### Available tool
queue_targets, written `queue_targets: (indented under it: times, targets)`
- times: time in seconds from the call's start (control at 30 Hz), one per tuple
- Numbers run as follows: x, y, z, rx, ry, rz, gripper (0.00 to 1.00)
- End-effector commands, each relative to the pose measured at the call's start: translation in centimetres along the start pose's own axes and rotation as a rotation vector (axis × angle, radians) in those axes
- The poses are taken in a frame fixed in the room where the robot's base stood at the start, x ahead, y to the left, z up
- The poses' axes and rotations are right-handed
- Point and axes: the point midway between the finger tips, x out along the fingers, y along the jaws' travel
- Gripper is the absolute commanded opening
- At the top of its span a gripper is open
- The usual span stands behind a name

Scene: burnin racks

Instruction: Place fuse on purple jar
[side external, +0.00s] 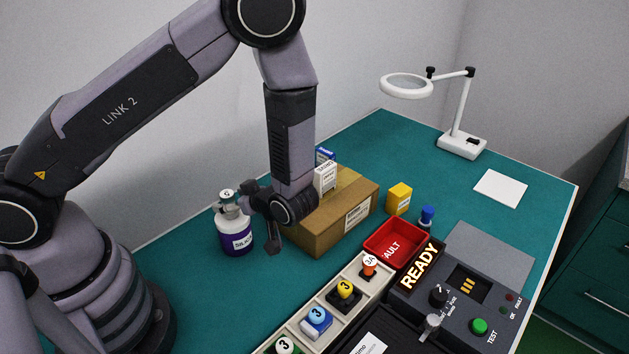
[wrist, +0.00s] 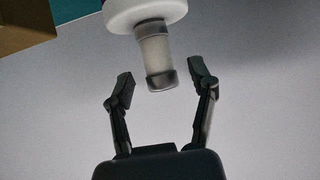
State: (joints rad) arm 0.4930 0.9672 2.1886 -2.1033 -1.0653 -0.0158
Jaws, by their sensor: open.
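The purple jar (side external: 236,238) has a white shoulder and a "SILICA" label, partly readable. It stands on the teal table, left of the cardboard box. A small pale cylinder with grey end caps, which looks like the fuse (side external: 228,204), stands upright on the jar's white top. In the wrist view the fuse (wrist: 157,58) meets the round white jar top (wrist: 145,12). My gripper (side external: 258,216) is just right of the jar. In the wrist view my gripper (wrist: 160,75) is open, its fingers on either side of the fuse's free end, with gaps visible on both sides.
The cardboard box (side external: 328,232) stands close behind and right of my gripper, with small cartons on it. A red bin (side external: 393,252), a test unit (side external: 455,308) and a tray (side external: 318,347) with coloured parts are at the front right. A magnifier lamp (side external: 458,143) stands behind.

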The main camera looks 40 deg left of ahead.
Motion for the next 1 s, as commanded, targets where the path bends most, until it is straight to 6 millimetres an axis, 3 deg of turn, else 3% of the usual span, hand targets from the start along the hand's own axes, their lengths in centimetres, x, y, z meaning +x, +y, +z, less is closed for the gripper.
queue_targets:
  times: [0.17, 0.27, 0.6, 0.83, 0.93, 1.0]
  targets:
    - [-0.2, 0.0, -0.3, -0.002, -0.001, 0.001, 0.57]
    - [-1.4, 0.1, -0.2, -0.001, -0.001, 0.005, 0.57]
    - [-8.8, 0.1, -0.2, -0.001, -0.003, 0.006, 0.57]
    - [-11.7, 0.1, -0.3, 0.0, -0.002, 0.003, 0.57]
    - [-12.3, 1.2, -0.8, -0.014, -0.046, 0.046, 0.57]
    - [-12.8, 3.6, -1.8, -0.038, -0.132, 0.14, 0.57]
